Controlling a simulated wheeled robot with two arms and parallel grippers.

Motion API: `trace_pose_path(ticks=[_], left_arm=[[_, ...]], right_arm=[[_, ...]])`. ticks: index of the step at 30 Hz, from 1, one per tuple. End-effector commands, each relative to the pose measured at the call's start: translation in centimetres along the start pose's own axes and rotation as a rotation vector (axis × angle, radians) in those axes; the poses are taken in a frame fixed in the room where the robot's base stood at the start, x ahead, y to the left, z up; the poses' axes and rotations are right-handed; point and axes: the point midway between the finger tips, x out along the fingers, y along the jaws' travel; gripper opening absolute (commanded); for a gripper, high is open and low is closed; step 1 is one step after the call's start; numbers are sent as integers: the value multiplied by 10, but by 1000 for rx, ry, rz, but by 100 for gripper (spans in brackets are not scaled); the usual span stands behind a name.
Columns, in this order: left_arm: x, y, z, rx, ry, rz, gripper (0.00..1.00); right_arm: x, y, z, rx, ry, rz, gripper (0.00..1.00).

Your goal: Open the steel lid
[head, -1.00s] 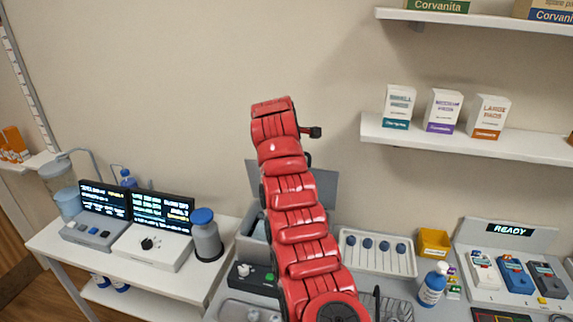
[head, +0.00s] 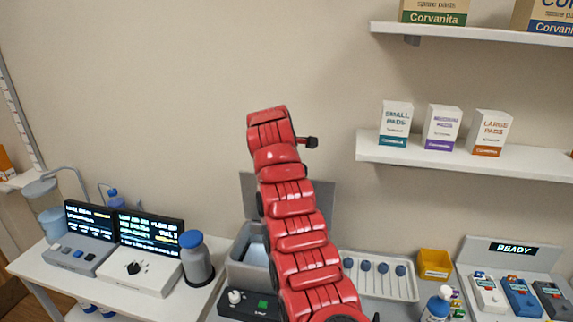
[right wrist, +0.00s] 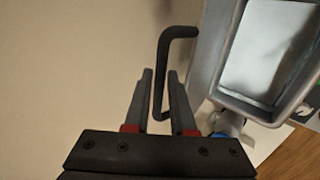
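The steel lid (head: 326,197) is a flat grey panel standing raised behind a grey steel tub (head: 240,272); my red arm crosses in front and hides its middle. The tub's opening is uncovered. In the right wrist view the tub (right wrist: 222,92) shows at the upper right with its pale inside visible. A black bar handle (right wrist: 181,32) stands out from a grey surface beside the tub. My right gripper (right wrist: 160,76) is open, with the handle's bar between its two fingers and slim gaps showing. The head view does not show this gripper clearly. My left gripper is not in view.
Two monitors (head: 150,234) and a grey bottle with a blue cap (head: 196,265) stand left of the tub. A white tray (head: 400,290), a yellow bin (head: 434,264) and a READY station (head: 512,262) stand to the right. A shelf (head: 480,160) with boxes is above.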

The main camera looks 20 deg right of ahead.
Motion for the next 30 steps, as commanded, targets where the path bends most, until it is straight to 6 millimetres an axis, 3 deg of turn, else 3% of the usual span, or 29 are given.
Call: trace_pose_path(ticks=[1, 3, 12, 17, 20, 28, 30], left_arm=[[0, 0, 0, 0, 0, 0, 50], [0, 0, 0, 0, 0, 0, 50], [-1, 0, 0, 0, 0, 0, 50], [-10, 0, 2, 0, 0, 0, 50], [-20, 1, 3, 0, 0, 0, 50], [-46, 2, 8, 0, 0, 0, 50], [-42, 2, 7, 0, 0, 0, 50]], right_arm=[[0, 0, 0, 0, 0, 0, 34], [0, 0, 0, 0, 0, 0, 45], [-1, 0, 0, 1, 1, 1, 45], [-16, 0, -1, 2, 4, 8, 45], [-36, -1, -1, 1, 4, 8, 45], [-112, -1, 0, 2, 5, 7, 45], [-135, 1, -1, 0, 5, 7, 45]])
